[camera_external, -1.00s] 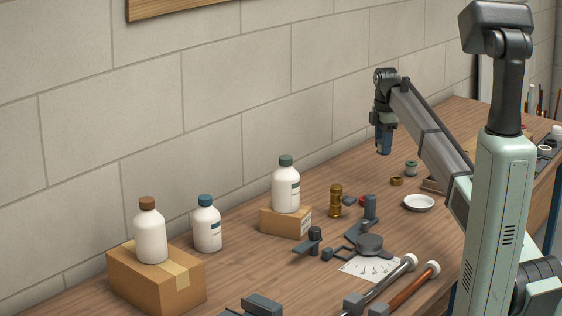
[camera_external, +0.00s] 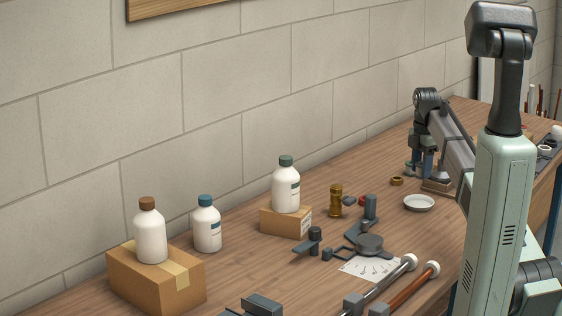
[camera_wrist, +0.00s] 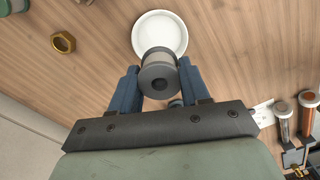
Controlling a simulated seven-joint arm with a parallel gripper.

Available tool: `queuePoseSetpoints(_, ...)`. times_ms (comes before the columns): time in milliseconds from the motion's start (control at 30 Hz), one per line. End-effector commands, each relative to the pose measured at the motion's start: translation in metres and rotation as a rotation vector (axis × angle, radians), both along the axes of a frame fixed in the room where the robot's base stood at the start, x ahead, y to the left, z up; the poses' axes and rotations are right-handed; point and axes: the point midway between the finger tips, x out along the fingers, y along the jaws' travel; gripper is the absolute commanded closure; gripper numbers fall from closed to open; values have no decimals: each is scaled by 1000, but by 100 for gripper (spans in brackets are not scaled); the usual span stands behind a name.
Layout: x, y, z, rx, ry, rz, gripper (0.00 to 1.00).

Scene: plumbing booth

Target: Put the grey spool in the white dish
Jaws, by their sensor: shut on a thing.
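The grey spool (camera_wrist: 158,76), with grey flanges and a pale middle, sits between the two blue fingers of my gripper (camera_wrist: 158,84) in the wrist view. My gripper is shut on it. In the outside view my gripper (camera_external: 419,168) is low over the back of the bench, and the spool (camera_external: 409,168) is partly hidden by the fingers. I cannot tell whether the spool still touches the bench. The white dish (camera_external: 419,203) lies on the bench to the front of my gripper. It looks empty, and it shows just beyond the spool in the wrist view (camera_wrist: 172,20).
A brass nut (camera_external: 396,181) lies close to my gripper. A brass fitting (camera_external: 336,201), a grey tool with a round base (camera_external: 369,244) and two rods (camera_external: 405,287) lie further forward. White bottles and cardboard boxes (camera_external: 155,281) stand at the left. Bench around the dish is clear.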

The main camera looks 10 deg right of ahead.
Motion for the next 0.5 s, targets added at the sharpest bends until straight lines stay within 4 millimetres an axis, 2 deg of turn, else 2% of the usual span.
queuePoseSetpoints(500,-1,0,-51,0,1,-2,83)
